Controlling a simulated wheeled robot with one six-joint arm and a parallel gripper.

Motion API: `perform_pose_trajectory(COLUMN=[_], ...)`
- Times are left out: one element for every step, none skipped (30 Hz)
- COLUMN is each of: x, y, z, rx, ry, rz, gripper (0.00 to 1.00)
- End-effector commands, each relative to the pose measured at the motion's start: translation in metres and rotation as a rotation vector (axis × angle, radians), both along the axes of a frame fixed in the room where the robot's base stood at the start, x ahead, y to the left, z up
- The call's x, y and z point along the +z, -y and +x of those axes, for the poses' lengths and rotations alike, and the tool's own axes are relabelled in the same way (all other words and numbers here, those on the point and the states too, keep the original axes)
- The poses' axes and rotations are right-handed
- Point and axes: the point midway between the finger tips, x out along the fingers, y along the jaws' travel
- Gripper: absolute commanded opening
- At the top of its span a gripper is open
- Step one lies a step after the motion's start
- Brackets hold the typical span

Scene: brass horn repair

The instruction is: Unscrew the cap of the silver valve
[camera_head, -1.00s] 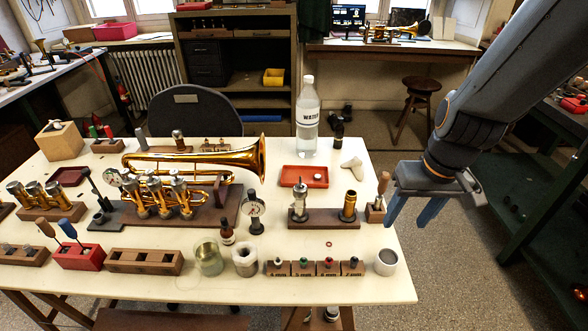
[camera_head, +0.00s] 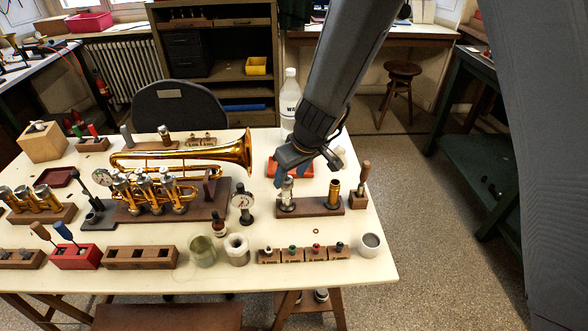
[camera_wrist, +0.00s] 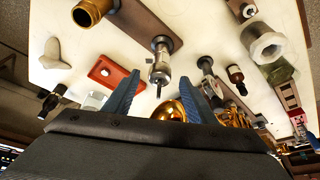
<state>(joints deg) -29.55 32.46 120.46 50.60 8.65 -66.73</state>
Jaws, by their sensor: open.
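The silver valve (camera_head: 287,196) stands upright in a wooden block (camera_head: 312,208) at the right of the bench. In the wrist view the silver valve (camera_wrist: 160,70) lies just beyond and between my fingertips, its thin stem end pointing toward me. My gripper (camera_head: 292,176) is open above the valve, pointing down, its blue fingers apart. In the wrist view my gripper (camera_wrist: 160,84) shows empty space between the fingers. I cannot tell the exact gap to the valve. The cap's outline is too small to make out clearly in the head view.
A brass cylinder (camera_head: 333,192) stands in the same block, right of the valve. A red tray (camera_head: 275,166) and a water bottle (camera_head: 289,100) are behind. The trumpet (camera_head: 180,157) lies further left.

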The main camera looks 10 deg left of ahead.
Motion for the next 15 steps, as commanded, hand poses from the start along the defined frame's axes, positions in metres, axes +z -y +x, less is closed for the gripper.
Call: perform_pose_trajectory(x=[-0.007,-0.009,-0.012,-0.013,-0.015,-0.016,-0.016,-0.017,-0.017,-0.017,-0.017,-0.017,-0.017,-0.017,-0.017], y=[-0.002,-0.002,-0.003,-0.004,-0.004,-0.004,-0.005,-0.005,-0.005,-0.005,-0.005,-0.005,-0.005,-0.005,-0.005], z=[0.001,0.002,0.003,0.003,0.004,0.004,0.004,0.004,0.005,0.005,0.005,0.005,0.005,0.005,0.005], rx=[-0.001,0.000,0.000,-0.001,-0.001,0.000,0.000,0.000,0.000,0.000,0.000,0.000,0.000,0.000,0.000], ry=[-0.002,-0.001,-0.001,-0.002,-0.002,-0.001,-0.001,-0.001,-0.001,0.000,0.000,0.000,0.000,0.000,0.000], rz=[0.000,0.000,0.000,0.000,0.000,0.000,0.000,0.000,0.001,0.000,0.000,0.000,0.000,0.000,0.000], gripper=[0.51,0.51,0.51,0.51,0.51,0.51,0.51,0.51,0.51,0.51,0.51,0.51,0.51,0.51,0.51])
